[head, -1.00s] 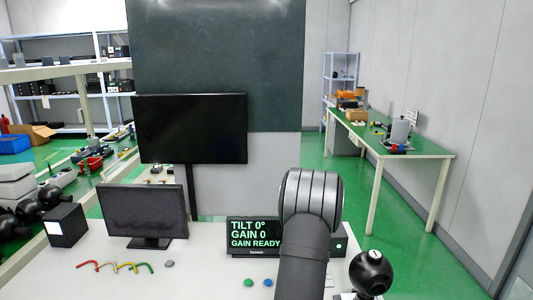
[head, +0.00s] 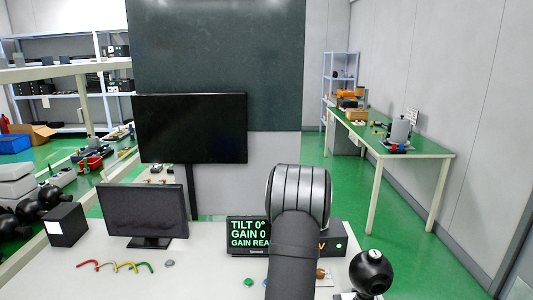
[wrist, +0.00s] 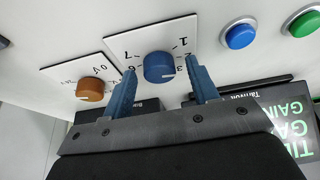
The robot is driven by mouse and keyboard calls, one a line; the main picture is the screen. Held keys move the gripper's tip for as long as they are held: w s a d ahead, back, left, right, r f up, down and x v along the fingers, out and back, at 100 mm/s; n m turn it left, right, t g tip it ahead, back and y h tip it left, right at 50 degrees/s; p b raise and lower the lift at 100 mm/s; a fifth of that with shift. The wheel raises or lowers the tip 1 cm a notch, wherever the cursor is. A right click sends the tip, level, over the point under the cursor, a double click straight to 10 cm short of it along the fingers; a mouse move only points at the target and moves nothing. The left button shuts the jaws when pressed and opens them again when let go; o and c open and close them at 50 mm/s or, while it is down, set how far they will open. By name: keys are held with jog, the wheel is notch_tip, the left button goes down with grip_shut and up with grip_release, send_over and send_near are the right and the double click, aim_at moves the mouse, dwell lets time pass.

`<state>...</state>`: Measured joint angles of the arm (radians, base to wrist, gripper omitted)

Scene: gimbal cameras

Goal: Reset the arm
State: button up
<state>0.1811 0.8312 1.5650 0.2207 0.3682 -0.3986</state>
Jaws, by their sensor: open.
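In the wrist view my gripper (wrist: 161,64) has its two blue fingers apart. A blue knob (wrist: 159,67) on a numbered white dial plate (wrist: 124,45) shows between the fingertips, with space on both sides of it. I cannot tell how far above the plate the tips are. An orange-brown knob (wrist: 90,90) on a second plate (wrist: 60,68) is left of the fingers. In the head view my arm covers part of the table, and the gripper is hidden. The display (head: 247,235) reads "TILT 0°", "GAIN 0" and a partly covered "GAIN REA".
A blue button (wrist: 240,37) and a green button (wrist: 304,24) lie right of the fingers. A monitor (head: 143,212), several coloured hooks (head: 118,266) and a black ball-shaped camera (head: 370,272) stand on the white table (head: 200,285).

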jog(key=shift+a+m+g+h, duration=0.15)
jog(key=shift+m+h, duration=0.35)
jog(key=shift+m, duration=0.7)
jog(key=shift+m+g+h, duration=0.15)
jog(key=shift+m+h, duration=0.35)
jog(key=shift+m, duration=0.7)
jog(key=shift+m, duration=0.6)
jog(key=shift+h, duration=0.3)
